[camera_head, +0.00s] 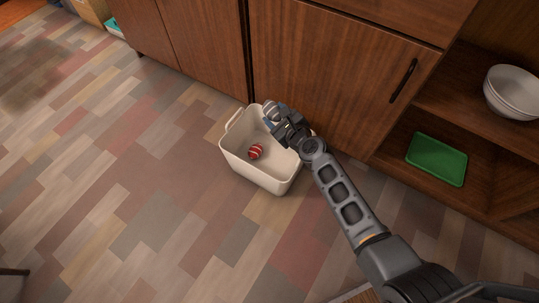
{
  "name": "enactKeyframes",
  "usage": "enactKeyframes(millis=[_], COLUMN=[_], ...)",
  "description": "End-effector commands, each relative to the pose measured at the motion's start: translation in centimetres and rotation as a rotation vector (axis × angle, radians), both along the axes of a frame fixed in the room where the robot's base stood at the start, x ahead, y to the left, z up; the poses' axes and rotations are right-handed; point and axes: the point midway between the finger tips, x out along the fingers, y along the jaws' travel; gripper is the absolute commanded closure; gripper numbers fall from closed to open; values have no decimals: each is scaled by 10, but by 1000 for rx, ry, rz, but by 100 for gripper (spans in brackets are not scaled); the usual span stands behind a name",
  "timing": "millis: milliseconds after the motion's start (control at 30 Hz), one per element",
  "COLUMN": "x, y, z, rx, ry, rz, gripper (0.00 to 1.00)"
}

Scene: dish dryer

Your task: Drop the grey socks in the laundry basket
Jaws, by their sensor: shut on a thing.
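A cream laundry basket (262,175) stands on the floor against the wooden cabinet. A red and white striped balled pair of socks (256,152) lies inside on its bottom. My gripper (273,117) is over the basket's back part, near the cabinet door. It is shut on a small rounded grey striped thing (271,107), which looks like the grey socks. My gripper partly hides the held thing and the basket's back right corner.
Wooden cabinet doors (325,65) rise right behind the basket. At right, open shelves hold white bowls (513,90) and a green tray (436,160). The floor (130,190) left and in front of the basket is clear.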

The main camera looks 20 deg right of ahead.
Motion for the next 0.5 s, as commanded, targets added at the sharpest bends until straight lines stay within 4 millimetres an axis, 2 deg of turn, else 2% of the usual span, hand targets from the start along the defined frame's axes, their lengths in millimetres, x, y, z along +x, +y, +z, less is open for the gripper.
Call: enactKeyframes(millis=[33, 233, 500], x=[0, 0, 0], y=[0, 0, 0], z=[-12, -34, -43], rx=[0, 0, 0], ry=[0, 0, 0], rz=[0, 0, 0], gripper=[75, 75, 75])
